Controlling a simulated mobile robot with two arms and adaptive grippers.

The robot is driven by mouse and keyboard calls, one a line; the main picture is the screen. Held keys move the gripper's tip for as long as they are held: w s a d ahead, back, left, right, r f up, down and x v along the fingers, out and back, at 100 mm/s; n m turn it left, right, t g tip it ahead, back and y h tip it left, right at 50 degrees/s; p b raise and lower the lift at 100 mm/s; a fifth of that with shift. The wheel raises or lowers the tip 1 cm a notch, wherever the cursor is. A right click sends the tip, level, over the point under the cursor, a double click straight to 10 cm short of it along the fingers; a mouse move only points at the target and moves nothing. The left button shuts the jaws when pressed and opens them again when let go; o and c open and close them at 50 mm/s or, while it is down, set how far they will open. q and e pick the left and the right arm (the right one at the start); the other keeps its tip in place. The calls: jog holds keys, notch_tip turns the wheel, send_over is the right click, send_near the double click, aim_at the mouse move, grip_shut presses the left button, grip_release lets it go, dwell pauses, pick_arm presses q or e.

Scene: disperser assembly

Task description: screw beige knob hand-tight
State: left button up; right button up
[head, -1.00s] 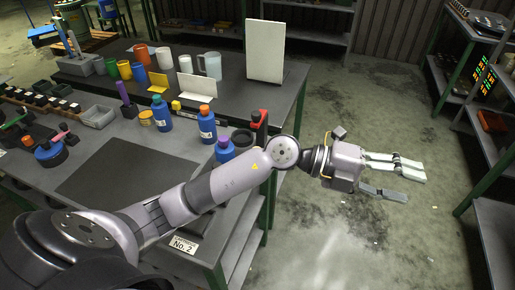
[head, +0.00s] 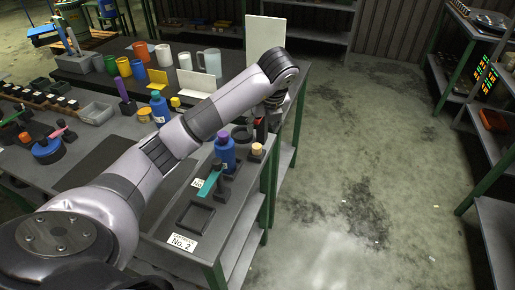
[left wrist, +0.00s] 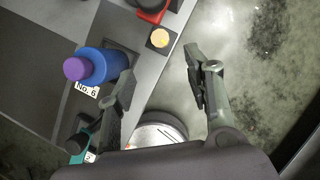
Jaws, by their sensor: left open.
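The beige knob (head: 257,148) sits on a small dark block near the right edge of the workbench. In the left wrist view the beige knob (left wrist: 159,38) shows as a round top, beyond and between the two fingertips. My left gripper (left wrist: 159,63) is open with nothing between its fingers. It is apart from the knob. In the head view the gripper is largely hidden by my bent arm near the table's right edge. My right gripper does not show.
A blue bottle with a purple cap (head: 225,152) stands just left of the knob; it also shows close to the left finger in the wrist view (left wrist: 97,66). An empty dark tray (head: 195,216) lies at the front. The floor on the right (head: 370,170) is clear.

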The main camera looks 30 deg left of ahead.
aim_at(257, 146)
pick_arm(q)
jog(key=p+x, duration=0.2)
jog(key=x, duration=1.1)
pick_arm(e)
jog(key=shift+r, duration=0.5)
pick_arm(q)
jog(key=shift+c, duration=0.3)
